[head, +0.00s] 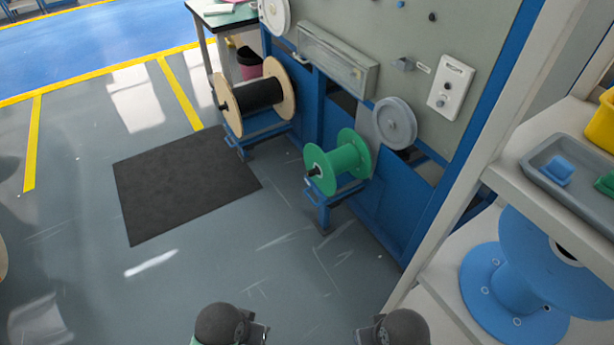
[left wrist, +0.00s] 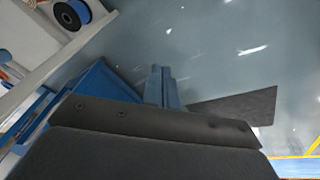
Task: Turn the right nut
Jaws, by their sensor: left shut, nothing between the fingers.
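A green spool (head: 338,163) sits on the right blue stand of the machine in the head view. A small dark nut (head: 314,171) shows at the near end of its shaft. A wooden-flanged spool with black cable (head: 257,96) sits on the left stand, with another dark nut (head: 222,107) on its shaft. My left gripper shows as a dark grey bulk (left wrist: 155,122) across the bottom of the left wrist view. It is shut and empty, away from both nuts. Dark rounded parts of my two arms show at the bottom of the head view; my right gripper is not seen.
A black mat (head: 187,183) lies on the floor left of the green spool. A white shelf (head: 541,211) on the right holds a large blue spool (head: 520,283) and a grey tray (head: 566,168).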

